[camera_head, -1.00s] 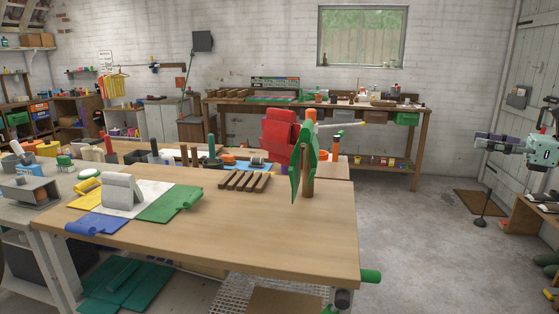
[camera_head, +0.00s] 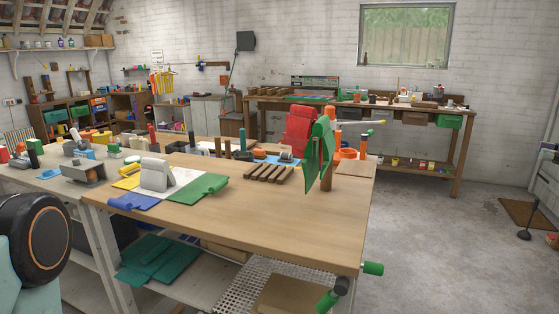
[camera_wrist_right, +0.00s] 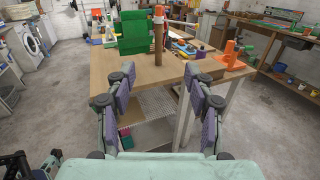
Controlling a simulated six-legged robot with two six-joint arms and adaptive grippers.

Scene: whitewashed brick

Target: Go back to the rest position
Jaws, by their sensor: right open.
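My right gripper (camera_wrist_right: 160,105) shows in the right wrist view. Its two fingers, with purple-grey inner pads, stand wide apart with nothing between them. The gap between the fingers and the bench is hard to judge. In the head view I cannot make out the right gripper. My left gripper is in neither view; only a black round joint of mine with pale green housing shows at the lower left of the head view.

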